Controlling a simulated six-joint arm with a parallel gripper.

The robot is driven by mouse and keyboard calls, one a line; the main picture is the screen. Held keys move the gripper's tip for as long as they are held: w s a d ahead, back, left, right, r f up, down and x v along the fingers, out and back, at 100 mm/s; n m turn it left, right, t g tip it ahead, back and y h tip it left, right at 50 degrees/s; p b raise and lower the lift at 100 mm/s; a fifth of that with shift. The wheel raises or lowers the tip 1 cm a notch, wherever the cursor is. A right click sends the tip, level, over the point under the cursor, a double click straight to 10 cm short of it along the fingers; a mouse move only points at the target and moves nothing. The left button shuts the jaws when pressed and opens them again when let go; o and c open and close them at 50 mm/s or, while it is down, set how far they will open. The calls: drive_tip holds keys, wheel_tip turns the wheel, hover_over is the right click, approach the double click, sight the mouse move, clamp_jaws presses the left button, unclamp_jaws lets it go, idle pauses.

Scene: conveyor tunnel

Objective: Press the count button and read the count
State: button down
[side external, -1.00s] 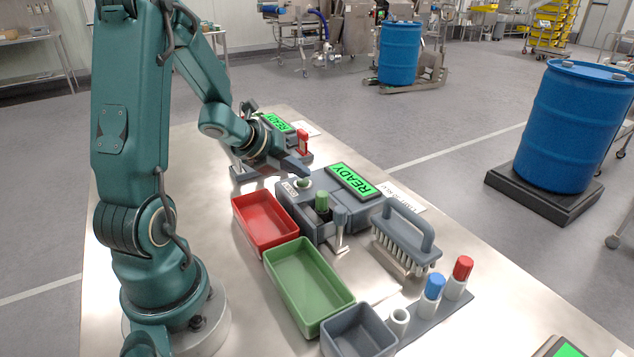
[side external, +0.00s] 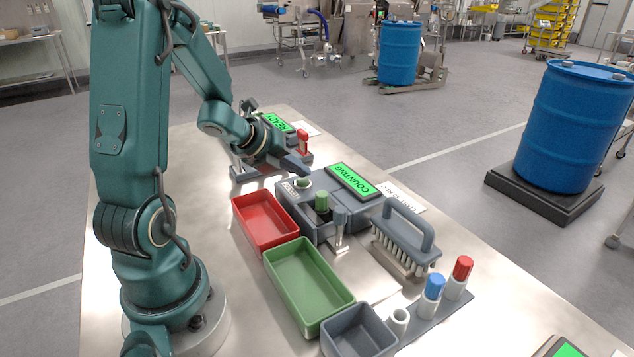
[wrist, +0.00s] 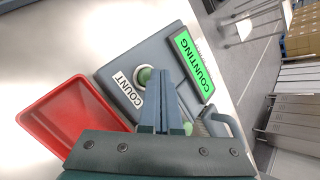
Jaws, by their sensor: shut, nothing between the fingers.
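The grey counter unit (side external: 283,202) stands on the steel table. Its green screen (side external: 354,181) reads "COUNTING", and so does the screen in the wrist view (wrist: 195,64). A round green button (side external: 303,183) sits beside a white "COUNT" label (wrist: 128,90); it also shows in the wrist view (wrist: 145,75). My gripper (side external: 304,173) is shut and empty, its fingertips at or just above the button. In the wrist view the fingers (wrist: 156,74) partly cover the button, and I cannot tell whether they touch it. A green-capped part (side external: 321,201) stands on the unit.
A red tray (side external: 264,221), a green tray (side external: 308,285) and a grey bin (side external: 358,333) stand in front. A brush (side external: 405,238) and blue- and red-capped bottles (side external: 433,295) are at the right. Another unit with a "READY" screen (side external: 277,122) stands behind.

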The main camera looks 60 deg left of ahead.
sight(299, 181)
drive_tip(key=shift+r, duration=0.55)
drive_tip(key=shift+r, duration=2.5)
